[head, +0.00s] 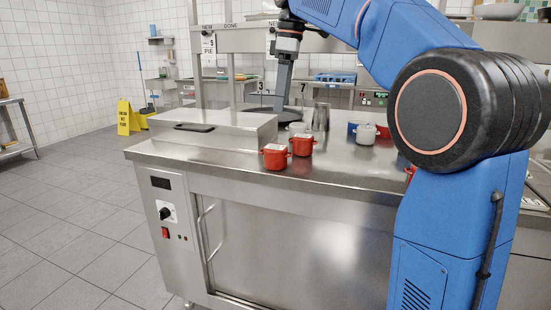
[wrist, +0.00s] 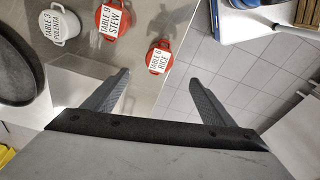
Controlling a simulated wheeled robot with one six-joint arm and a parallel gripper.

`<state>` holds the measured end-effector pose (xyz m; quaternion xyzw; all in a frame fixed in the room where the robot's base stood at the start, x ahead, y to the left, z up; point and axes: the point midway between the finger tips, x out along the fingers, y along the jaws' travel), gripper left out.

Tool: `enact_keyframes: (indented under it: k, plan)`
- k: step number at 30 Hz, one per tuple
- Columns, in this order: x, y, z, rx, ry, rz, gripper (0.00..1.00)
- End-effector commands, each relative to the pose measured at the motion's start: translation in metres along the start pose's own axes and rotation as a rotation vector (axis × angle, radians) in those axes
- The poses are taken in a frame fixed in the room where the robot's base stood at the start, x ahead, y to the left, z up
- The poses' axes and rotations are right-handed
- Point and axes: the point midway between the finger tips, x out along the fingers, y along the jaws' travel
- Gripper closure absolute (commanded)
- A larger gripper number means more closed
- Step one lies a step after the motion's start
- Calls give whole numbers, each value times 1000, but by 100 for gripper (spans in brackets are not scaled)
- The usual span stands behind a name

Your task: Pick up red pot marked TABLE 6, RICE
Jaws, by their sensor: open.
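The red pot marked TABLE 6, RICE (wrist: 158,58) stands upright near the counter's edge in the wrist view, its white label facing up. In the head view it appears to be the front red pot (head: 275,159), nearest the counter's front left; its label is too small to read there. My gripper (wrist: 161,79) is open and empty, its two fingers apart. The pot lies beyond the fingertips in the wrist view, not between them. In the head view my gripper (head: 283,88) hangs above the counter, behind the pot.
A red pot marked TABLE 9, STEW (wrist: 113,17) and a white pot marked TABLE 3, POLENTA (wrist: 60,26) stand close by. A raised steel box (head: 220,130) lies left of the pots. A metal cup (head: 321,117) and another white pot (head: 366,134) stand farther right.

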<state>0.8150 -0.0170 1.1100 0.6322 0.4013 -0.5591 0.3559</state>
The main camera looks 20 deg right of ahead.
Motion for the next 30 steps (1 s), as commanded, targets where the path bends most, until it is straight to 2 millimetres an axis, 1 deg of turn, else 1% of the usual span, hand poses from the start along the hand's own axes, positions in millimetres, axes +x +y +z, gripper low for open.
enact_keyframes:
  k: [2,5,18,21,24,30]
  plan:
    - [2,1,-1,-7,-1,-3,22]
    - [13,1,-1,-8,-2,-6,22]
    - [90,0,0,-7,-2,-4,22]
    - [105,0,0,-7,-2,-4,22]
    - [115,0,0,-7,-2,-3,22]
    - [125,1,0,-7,-1,-3,22]
